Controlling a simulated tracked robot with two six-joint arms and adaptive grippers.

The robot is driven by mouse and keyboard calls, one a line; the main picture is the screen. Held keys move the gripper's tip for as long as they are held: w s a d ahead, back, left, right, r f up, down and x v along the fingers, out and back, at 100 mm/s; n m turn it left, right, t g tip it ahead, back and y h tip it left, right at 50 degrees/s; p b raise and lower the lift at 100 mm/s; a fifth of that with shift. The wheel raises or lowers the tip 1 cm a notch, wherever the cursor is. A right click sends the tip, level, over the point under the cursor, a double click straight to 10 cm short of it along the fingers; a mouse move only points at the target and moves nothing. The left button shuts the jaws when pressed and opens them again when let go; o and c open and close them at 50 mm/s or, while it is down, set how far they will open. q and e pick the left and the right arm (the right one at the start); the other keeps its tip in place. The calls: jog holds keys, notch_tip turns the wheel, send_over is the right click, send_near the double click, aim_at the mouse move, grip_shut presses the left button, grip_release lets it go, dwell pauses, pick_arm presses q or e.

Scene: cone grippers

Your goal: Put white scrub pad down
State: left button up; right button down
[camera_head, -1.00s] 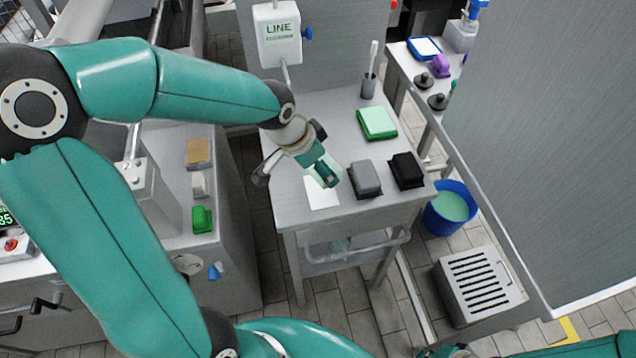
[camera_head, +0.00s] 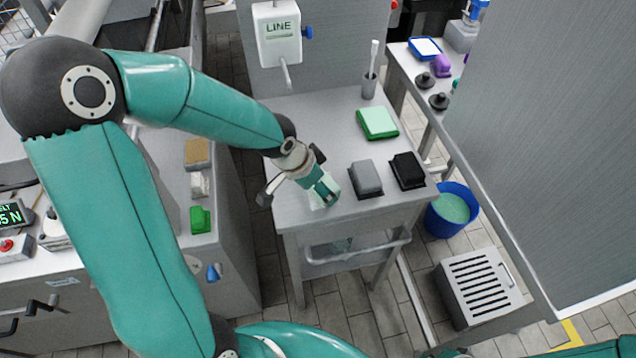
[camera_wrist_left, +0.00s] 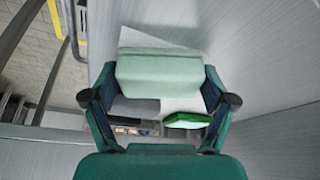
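The white scrub pad (camera_wrist_left: 158,76) is a pale block with a faint green tint. In the left wrist view it spans the space between both fingers of my left gripper (camera_head: 324,192), which is shut on it. In the head view the gripper points down over the front left of the steel table (camera_head: 310,128), and the pad is mostly hidden by the fingers. A white sheet (camera_wrist_left: 150,38) lies on the tabletop beneath the pad. I cannot tell whether the pad touches it. My right gripper is not in view.
A grey block (camera_head: 366,178) and a black block (camera_head: 407,170) stand close right of the gripper. A blue bucket (camera_head: 440,222) stands on the floor to the right.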

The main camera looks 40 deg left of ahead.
pick_arm(q)
jog(key=shift+o, duration=1)
jog(key=shift+r, duration=0.2)
jog(key=shift+s+a+r+p, duration=0.1)
jog(key=shift+r+p, duration=0.2)
jog(key=shift+r, duration=0.1)
jog(key=p+v, duration=0.1)
jog(key=v, duration=1)
jog(key=shift+s, duration=0.1)
jog(key=shift+s+f, duration=0.1)
